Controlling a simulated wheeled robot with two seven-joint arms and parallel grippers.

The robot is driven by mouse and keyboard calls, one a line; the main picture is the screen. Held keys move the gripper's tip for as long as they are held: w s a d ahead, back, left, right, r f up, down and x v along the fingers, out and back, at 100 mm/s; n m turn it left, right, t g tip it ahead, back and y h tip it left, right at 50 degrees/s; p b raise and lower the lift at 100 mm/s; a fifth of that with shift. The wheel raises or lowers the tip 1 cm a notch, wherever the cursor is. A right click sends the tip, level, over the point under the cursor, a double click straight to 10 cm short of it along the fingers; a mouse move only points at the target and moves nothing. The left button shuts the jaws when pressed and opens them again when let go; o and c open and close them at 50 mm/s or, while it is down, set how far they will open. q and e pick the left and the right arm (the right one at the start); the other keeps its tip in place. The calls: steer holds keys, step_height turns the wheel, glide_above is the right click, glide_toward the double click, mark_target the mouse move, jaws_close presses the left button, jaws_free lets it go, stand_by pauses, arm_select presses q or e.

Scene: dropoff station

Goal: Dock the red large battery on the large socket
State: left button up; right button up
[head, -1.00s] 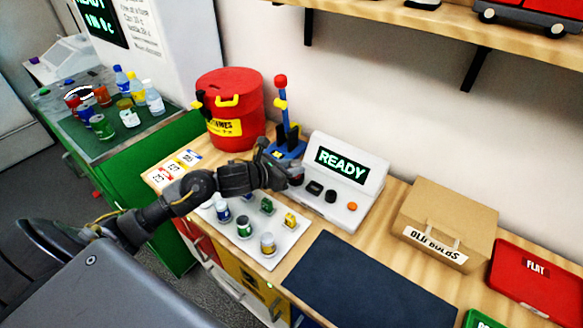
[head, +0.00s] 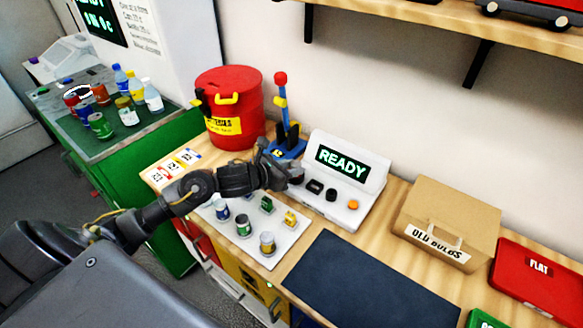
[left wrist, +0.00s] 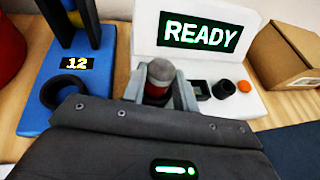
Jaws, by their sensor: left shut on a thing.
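My left gripper (head: 288,176) is over the left end of the white charging station (head: 345,215), below its READY screen (head: 342,164). In the left wrist view the gripper (left wrist: 160,95) is shut on the red battery (left wrist: 160,72), which has a grey top and stands roughly upright between the fingers. The battery's lower end is hidden, so I cannot tell whether it touches the station. To its right are a dark rectangular socket (left wrist: 201,90) and a smaller round dark socket (left wrist: 223,89). The large socket is not clearly visible; the gripper and battery cover that end. My right gripper is not in view.
A white tray (head: 285,247) with several batteries lies in front of the station. A blue stand (head: 288,148) with a red-topped post and a red bin (head: 230,105) are behind my left gripper. A dark mat (head: 370,285) and a cardboard box (head: 450,215) are to the right.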

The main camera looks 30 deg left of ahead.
arm_select(q)
steer(key=shift+f, duration=0.1)
steer(key=o, duration=0.8)
steer(key=v, duration=1.1)
stand_by(0.8)
